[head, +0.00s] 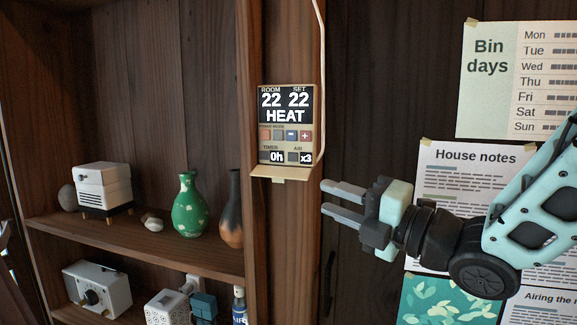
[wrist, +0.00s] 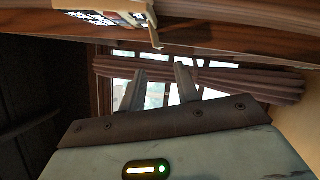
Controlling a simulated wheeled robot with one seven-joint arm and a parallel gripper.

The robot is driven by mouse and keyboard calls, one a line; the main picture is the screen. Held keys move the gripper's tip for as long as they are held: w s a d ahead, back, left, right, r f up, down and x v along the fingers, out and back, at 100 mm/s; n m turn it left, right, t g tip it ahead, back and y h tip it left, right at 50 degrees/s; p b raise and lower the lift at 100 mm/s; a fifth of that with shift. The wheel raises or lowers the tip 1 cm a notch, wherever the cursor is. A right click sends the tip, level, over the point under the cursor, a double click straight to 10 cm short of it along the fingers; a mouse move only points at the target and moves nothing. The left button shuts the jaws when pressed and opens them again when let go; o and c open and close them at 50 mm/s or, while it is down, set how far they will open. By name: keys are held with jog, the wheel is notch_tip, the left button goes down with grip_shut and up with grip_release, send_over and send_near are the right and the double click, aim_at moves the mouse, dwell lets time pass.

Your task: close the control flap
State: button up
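The control panel (head: 286,117) is on the wooden post and reads 22, 22 and HEAT. Its tan flap (head: 281,173) is open and sticks outward at the panel's lower edge, with a small tab at its front. In the wrist view the flap (wrist: 122,7) shows at the top, with part of the panel behind it. My gripper (head: 342,197) is to the right of the flap and slightly lower, apart from it. Its two fingers are parted with nothing between them; they also show in the wrist view (wrist: 160,88).
A white cable (head: 322,60) runs down beside the panel's right side. Shelves on the left hold a green vase (head: 190,207), a dark vase (head: 231,210) and a white box device (head: 104,185). Paper notices (head: 470,190) hang on the right, behind my arm.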

aim_at(281, 181)
jog(key=p+x, duration=0.2)
jog(key=x, duration=0.8)
jog(key=shift+a, duration=0.1)
